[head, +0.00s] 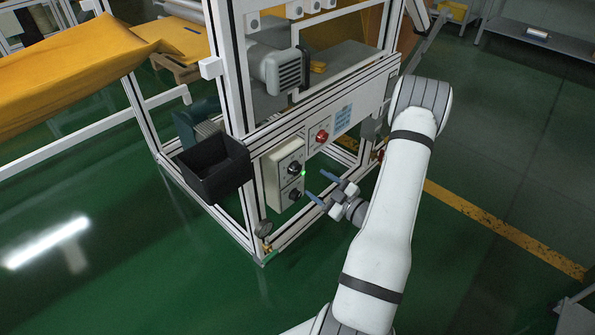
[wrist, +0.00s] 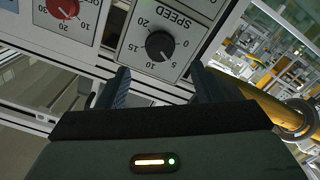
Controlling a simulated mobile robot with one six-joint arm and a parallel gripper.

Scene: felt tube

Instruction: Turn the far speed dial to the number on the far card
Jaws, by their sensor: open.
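In the head view a pale control box on the machine frame carries an upper black dial (head: 293,168) and a lower black dial (head: 295,194). My gripper (head: 319,186) is open and empty, in front of the box and just right of the dials. In the wrist view one black dial (wrist: 160,46) sits on a white plate marked SPEED, ahead of and between my open fingers (wrist: 161,76), which do not touch it. I cannot tell which dial this is, and its setting is too small to read surely. No card number is readable.
A red knob (head: 322,136) is on a panel above the box and also shows in the wrist view (wrist: 62,6). A black bin (head: 215,168) hangs left of the box.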

